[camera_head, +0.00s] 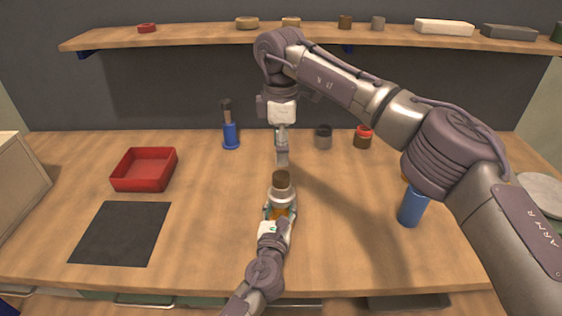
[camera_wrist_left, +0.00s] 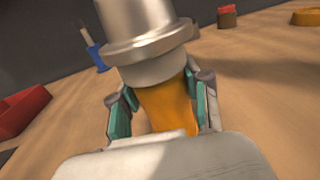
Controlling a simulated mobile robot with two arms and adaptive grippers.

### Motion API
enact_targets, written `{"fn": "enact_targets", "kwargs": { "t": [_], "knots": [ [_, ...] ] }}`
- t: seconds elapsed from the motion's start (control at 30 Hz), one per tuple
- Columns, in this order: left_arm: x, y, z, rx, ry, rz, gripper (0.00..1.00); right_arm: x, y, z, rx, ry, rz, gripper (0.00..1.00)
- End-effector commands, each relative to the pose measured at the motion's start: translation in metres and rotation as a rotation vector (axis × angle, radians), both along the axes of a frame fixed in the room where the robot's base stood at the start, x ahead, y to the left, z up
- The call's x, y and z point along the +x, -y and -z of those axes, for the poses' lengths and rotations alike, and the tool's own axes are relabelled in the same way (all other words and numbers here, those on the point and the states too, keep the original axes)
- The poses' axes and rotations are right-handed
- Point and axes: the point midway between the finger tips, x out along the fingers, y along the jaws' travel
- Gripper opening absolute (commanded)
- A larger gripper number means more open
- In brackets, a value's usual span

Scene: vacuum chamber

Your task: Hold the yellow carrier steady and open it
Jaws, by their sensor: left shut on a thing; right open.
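The yellow carrier (camera_head: 277,213) stands upright on the table, with a wide silver collar and a brown cap (camera_head: 281,180) on top. My left gripper (camera_head: 280,213) is shut on its yellow body from the near side. In the left wrist view the teal finger pads lie on both sides of the yellow body (camera_wrist_left: 165,106), below the silver collar (camera_wrist_left: 148,45); the cap is out of that view. My right gripper (camera_head: 282,157) is open and empty, pointing down above and slightly behind the cap, apart from it.
A red tray (camera_head: 144,170) and a dark mat (camera_head: 121,233) lie at left. A blue holder (camera_head: 230,136) stands at the back; a dark jar (camera_head: 323,137) and a red-topped jar (camera_head: 363,137) stand right of it. A blue cylinder (camera_head: 411,208) stands at right. A shelf (camera_head: 200,37) runs behind.

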Motion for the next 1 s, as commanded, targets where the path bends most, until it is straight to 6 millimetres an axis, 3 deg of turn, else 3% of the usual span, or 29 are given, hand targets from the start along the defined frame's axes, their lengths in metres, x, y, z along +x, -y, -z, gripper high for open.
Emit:
{"fn": "enact_targets", "kwargs": {
  "t": [0.17, 0.6, 1.0],
  "knots": [
    [0.0, 0.0, 0.001, 0.0, -0.001, 0.0, 0.0, 0.0, 0.001, 0.012, 0.0, -0.003, 0.078, 0.62],
    [0.0, 0.0, 0.001, 0.0, -0.001, 0.0, 0.0, 0.0, 0.001, 0.073, 0.0, -0.002, 0.076, 0.62],
    [0.0, 0.0, 0.001, 0.0, -0.001, 0.0, 0.0, 0.0, 0.001, 0.08, 0.0, 0.0, 0.075, 0.62]
  ]
}}
